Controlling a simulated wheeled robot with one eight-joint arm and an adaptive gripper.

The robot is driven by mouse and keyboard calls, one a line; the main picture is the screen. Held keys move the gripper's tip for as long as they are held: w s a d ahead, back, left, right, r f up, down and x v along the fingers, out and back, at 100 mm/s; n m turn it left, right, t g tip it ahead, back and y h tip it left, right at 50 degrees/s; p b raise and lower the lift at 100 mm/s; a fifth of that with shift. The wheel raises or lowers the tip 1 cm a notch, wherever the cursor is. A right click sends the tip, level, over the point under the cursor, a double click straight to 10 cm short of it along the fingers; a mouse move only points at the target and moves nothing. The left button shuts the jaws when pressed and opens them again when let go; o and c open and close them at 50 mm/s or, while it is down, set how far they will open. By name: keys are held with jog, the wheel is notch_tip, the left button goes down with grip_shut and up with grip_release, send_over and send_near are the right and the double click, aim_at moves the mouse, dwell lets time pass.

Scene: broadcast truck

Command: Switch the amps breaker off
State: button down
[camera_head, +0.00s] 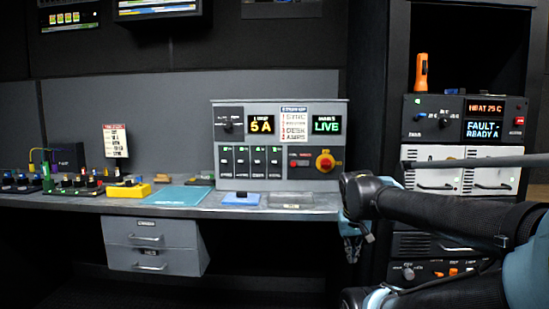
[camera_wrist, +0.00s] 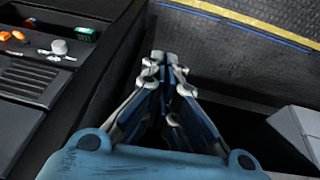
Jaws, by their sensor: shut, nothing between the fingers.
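The grey power panel (camera_head: 320,175) stands at the back of the desk. A row of several black breakers (camera_head: 250,161) with small pale marks sits at its lower left; their labels are too small to read, so I cannot tell which one is amps. The panel's displays read "5 A" and "LIVE". A card on it (camera_head: 295,123) lists steps, the last seeming to read "AMPS". My gripper (camera_head: 351,250) hangs below the desk's right end, pointing down, apart from the panel. In the wrist view my gripper (camera_wrist: 166,62) is shut and empty over the dark floor.
A red knob on a yellow base (camera_head: 325,162) sits at the panel's right. A blue block (camera_head: 240,199) and a clear tray (camera_head: 291,201) lie before the panel. The equipment rack (camera_head: 465,118) stands right of my gripper. Drawers (camera_head: 152,247) hang under the desk.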

jog(key=w+a+r+t, duration=0.2)
jog(key=w+a+r, duration=0.2)
jog(key=w+r, duration=0.55)
jog(key=w+a+r+t, duration=0.2)
jog(key=w+a+r, duration=0.1)
jog(key=w+r, duration=0.65)
jog(key=t+y, duration=0.1)
jog(key=t, duration=0.3)
send_near(275, 148)
jog(key=v, duration=0.4)
jog(key=shift+r, duration=0.1)
jog(key=x, duration=1)
jog(key=shift+w, duration=0.1)
jog(key=shift+s+f, duration=0.25)
jog(key=shift+f, duration=0.3)
jog(key=shift+s+f, duration=0.25)
jog(key=shift+f, duration=0.35)
jog(key=shift+s+f, duration=0.2)
jog(key=shift+f, duration=0.6)
